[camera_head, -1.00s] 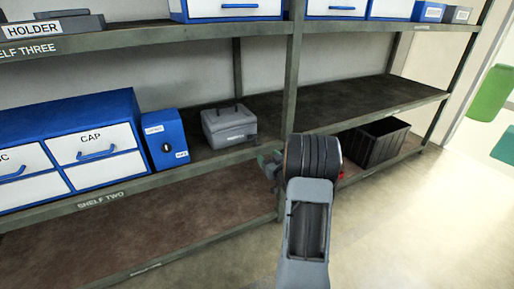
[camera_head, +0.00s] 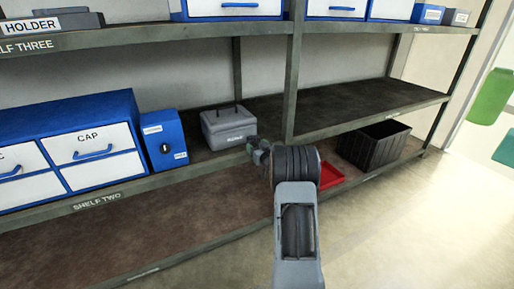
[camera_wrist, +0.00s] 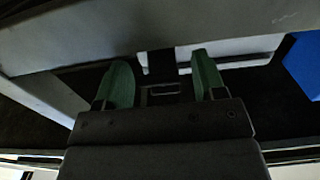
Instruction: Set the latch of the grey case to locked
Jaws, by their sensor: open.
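The grey case (camera_head: 228,129) sits on shelf two, right of a blue box, with its lid down and a dark handle on top. A pale label shows on its front. My gripper (camera_head: 256,150) is at the case's lower right front corner in the head view; I cannot tell if it touches. In the wrist view my gripper (camera_wrist: 160,62) is open, its two green fingers apart. A broad grey surface (camera_wrist: 130,30), likely the case, spans the top of that view. A small dark piece shows between the fingers; I cannot tell whether it is the latch or how it is set.
The blue box (camera_head: 165,140) stands just left of the case, beside blue drawers (camera_head: 70,148). A red tray (camera_head: 331,175) and a black crate (camera_head: 376,146) are on the lower shelf at right. A shelf upright (camera_head: 291,75) rises right of the case.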

